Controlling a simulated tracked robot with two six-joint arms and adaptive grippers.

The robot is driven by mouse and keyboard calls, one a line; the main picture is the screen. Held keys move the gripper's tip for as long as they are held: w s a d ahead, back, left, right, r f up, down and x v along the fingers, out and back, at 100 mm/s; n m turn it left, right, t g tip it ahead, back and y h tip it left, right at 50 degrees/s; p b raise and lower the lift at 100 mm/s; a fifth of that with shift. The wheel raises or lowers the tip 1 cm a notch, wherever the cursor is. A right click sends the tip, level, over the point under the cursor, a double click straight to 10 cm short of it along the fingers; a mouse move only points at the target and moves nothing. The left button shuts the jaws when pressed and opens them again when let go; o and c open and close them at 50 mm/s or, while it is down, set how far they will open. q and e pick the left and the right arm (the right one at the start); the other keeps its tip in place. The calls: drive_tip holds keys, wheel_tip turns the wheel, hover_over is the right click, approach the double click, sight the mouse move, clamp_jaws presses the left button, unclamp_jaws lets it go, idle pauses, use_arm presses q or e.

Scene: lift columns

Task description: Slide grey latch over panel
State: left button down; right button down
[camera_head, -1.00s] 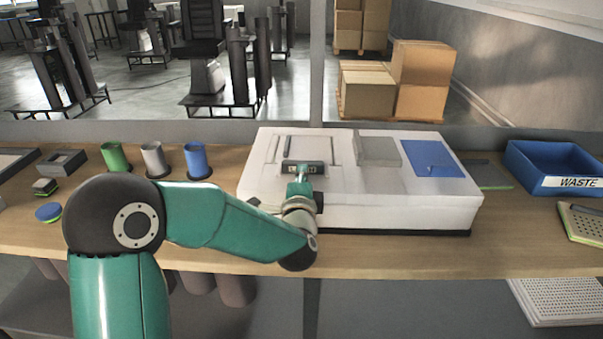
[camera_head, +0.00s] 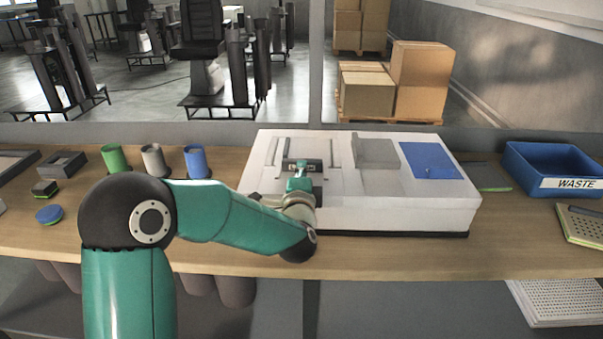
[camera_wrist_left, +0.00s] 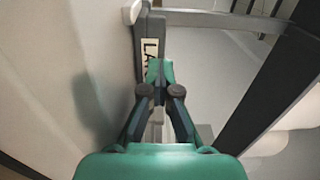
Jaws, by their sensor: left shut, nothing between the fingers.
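A white box (camera_head: 400,209) stands on the bench in the head view. The latch (camera_head: 303,164), a dark grey bar with a pale label, lies on the left part of its top, between two thin grey rails. In the left wrist view the latch (camera_wrist_left: 149,48) shows part of its lettering, "LA". My left gripper (camera_head: 300,178) is at the near side of the latch. In the wrist view its fingers (camera_wrist_left: 159,82) are shut and empty, with the tips close to the latch; I cannot tell whether they touch. I cannot tell which surface is the panel. My right gripper is not in view.
A grey plate (camera_head: 376,152) and a blue plate (camera_head: 430,160) lie on the box's right half. Green, grey and blue cups (camera_head: 196,162) stand to the left. A blue WASTE bin (camera_head: 545,185) stands at the right.

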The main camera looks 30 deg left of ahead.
use_arm(q)
drive_tip(key=v, duration=0.8)
drive_tip(key=shift+f, duration=0.1)
